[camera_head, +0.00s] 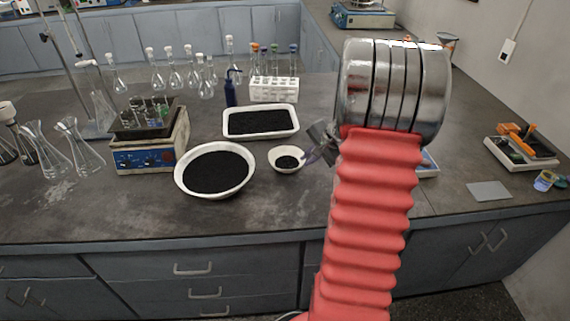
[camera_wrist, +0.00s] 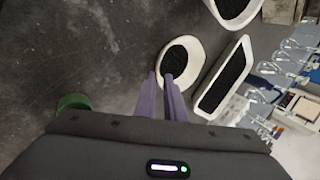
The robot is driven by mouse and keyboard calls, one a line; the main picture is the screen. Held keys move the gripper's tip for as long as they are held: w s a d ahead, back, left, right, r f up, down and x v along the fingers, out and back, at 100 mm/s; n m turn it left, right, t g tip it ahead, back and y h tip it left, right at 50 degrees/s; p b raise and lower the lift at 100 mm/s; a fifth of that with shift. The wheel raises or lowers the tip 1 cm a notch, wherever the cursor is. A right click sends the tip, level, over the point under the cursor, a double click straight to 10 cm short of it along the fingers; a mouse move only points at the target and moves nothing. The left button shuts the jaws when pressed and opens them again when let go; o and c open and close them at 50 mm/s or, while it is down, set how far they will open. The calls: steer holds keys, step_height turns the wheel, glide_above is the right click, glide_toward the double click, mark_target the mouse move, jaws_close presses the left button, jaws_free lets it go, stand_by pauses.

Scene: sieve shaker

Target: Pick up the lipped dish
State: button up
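The small white dish (camera_head: 287,165) with a lip at its rim stands on the dark counter, right of the large bowl, and holds some black grains. It also shows in the wrist view (camera_wrist: 191,47), ahead of my fingers. My gripper (camera_wrist: 160,75) has two purple fingers with a narrow gap between them. In the wrist view the right fingertip overlaps the inside of the dish and the left one lies just outside its rim. I cannot tell whether they touch it. In the head view my gripper (camera_head: 308,157) is at the dish's right side, partly hidden by my arm.
A large white bowl of black grains (camera_head: 247,180) and a white tray (camera_head: 226,132) stand close by. A blue-fronted device (camera_head: 145,158) and flasks (camera_head: 82,150) are at left. A test-tube rack (camera_head: 275,90) stands behind. A green object (camera_wrist: 73,101) lies beside my gripper.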

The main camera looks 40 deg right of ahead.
mark_target(300, 165)
steer(key=shift+x, duration=2.1)
steer(key=shift+d+x, duration=0.15)
steer(key=shift+x, duration=1.15)
steer(key=shift+d+x, duration=0.15)
steer(key=shift+x, duration=1.1)
steer(key=shift+w, duration=0.1)
steer(key=shift+c, duration=0.4)
jaws_close()
steer(key=shift+r, duration=0.15)
step_height(300, 165, up, 10)
